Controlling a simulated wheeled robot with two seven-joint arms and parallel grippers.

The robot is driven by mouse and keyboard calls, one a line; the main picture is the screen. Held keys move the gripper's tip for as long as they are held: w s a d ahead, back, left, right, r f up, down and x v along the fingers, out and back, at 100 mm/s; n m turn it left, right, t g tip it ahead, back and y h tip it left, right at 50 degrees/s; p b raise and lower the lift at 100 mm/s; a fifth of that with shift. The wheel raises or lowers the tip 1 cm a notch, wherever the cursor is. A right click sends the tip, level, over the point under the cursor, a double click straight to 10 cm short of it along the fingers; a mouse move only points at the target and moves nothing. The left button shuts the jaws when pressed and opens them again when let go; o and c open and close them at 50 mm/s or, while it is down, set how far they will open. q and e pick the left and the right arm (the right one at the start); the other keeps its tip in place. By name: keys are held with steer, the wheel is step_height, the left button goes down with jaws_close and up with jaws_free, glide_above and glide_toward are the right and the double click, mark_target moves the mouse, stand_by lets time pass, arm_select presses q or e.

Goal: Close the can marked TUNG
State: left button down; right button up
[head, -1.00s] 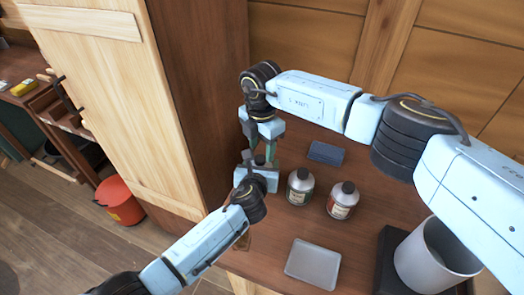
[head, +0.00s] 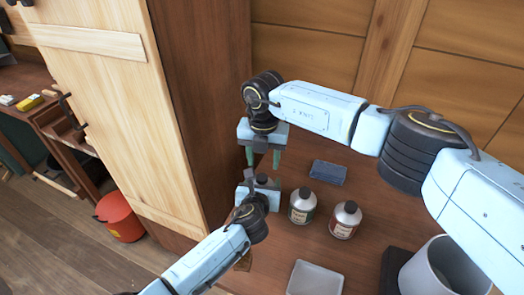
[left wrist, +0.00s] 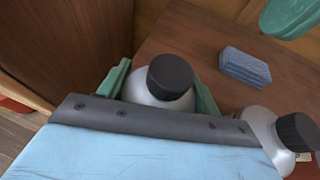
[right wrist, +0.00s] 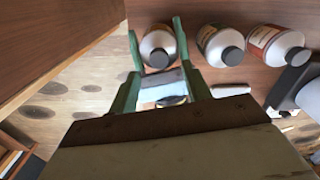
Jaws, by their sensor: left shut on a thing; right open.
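My left gripper (head: 258,190) is shut around a grey can (left wrist: 155,97) that stands on the table. A black cap (left wrist: 170,77) sits on this can's top; its label is hidden. My right gripper (head: 263,162) points down above the cap, open and empty; in the right wrist view its green fingers (right wrist: 155,35) lie either side of the held can (right wrist: 156,42). Two more grey cans with black caps stand to the right, one with a dark label (head: 301,208) and one with a reddish label (head: 344,222). I cannot read the lettering for sure.
A blue sponge-like block (head: 328,172) lies behind the cans. A pale shallow tray (head: 315,280) is at the front and a grey bin (head: 440,275) at the right. A tall wooden cabinet (head: 190,110) closes off the left side. A red bucket (head: 120,217) is on the floor.

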steer(key=n, duration=0.3)
steer(key=shift+r+n, duration=0.15)
steer(key=shift+n, duration=0.25)
steer(key=n, duration=0.5)
steer(key=shift+r+n, duration=0.25)
steer(key=shift+n, duration=0.05)
steer(key=n, duration=0.5)
steer(key=shift+a+r+n, duration=0.1)
steer(key=shift+r+n, duration=0.1)
steer(key=shift+n, duration=0.1)
steer(key=n, duration=0.3)
steer(key=shift+r+n, duration=0.1)
steer(key=shift+n, duration=0.2)
steer(key=n, duration=0.3)
steer(key=shift+r+n, duration=0.15)
steer(key=shift+n, duration=0.25)
steer(key=n, duration=0.5)
steer(key=shift+s+r+n, duration=0.1)
steer(key=shift+r+n, duration=0.1)
steer(key=shift+n, duration=0.1)
steer(key=n, duration=0.5)
steer(key=shift+r, duration=0.15)
steer(key=n, duration=0.5)
steer(key=shift+r, duration=0.15)
